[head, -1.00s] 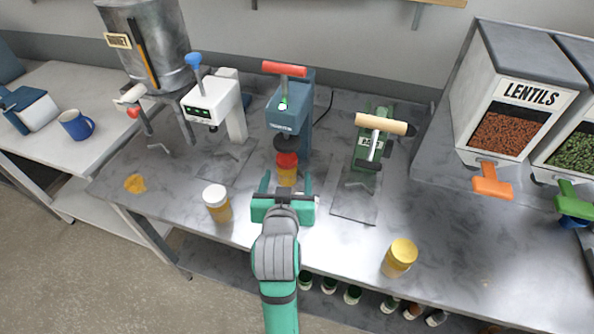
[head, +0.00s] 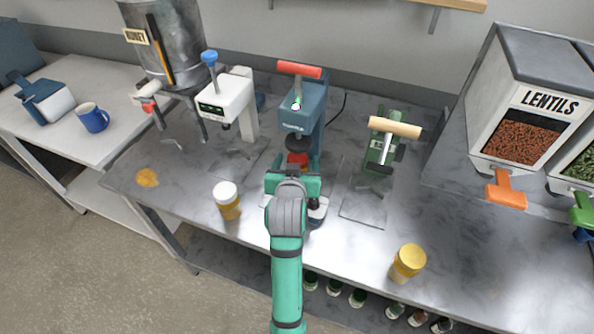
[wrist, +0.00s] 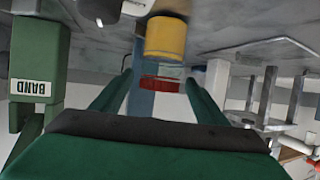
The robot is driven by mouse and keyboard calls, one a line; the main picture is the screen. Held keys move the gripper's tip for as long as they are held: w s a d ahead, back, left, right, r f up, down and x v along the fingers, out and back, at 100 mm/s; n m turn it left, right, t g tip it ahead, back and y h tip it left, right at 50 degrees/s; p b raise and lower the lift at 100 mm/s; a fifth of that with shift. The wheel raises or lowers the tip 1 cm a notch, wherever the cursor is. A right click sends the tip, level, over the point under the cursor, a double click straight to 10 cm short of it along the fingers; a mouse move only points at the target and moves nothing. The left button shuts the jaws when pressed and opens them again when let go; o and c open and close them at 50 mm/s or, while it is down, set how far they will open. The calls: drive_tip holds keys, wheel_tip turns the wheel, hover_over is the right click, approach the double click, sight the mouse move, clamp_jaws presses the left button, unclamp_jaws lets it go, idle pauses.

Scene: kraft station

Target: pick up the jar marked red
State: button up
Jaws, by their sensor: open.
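The jar with the red lid (head: 297,160) stands under the blue press in the head view, its lower part hidden by my gripper. In the wrist view, which looks upside down, its amber body (wrist: 165,40) and red lid (wrist: 160,83) show between my fingers. My gripper (head: 292,177) is open at the near side of the jar, one finger to each side. In the wrist view the green fingers (wrist: 160,92) reach towards it; I cannot tell whether they touch it.
The blue press (head: 302,112) rises right behind the jar. A white machine (head: 238,105) stands left, a green machine (head: 382,152) right. A white-lidded jar (head: 227,203) and a yellow-lidded jar (head: 407,263) stand near the front. The counter between green machine and yellow-lidded jar is clear.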

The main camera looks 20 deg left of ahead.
drive_tip(key=shift+w+a+f, duration=0.15)
drive_tip(key=shift+w+f, duration=0.15)
drive_tip(key=shift+w, duration=0.35)
drive_tip(key=c, duration=1.2)
drive_tip(key=shift+r, duration=0.1)
drive_tip(key=c, duration=0.4)
drive_tip(key=shift+o, duration=0.2)
drive_tip(key=shift+r, duration=0.1)
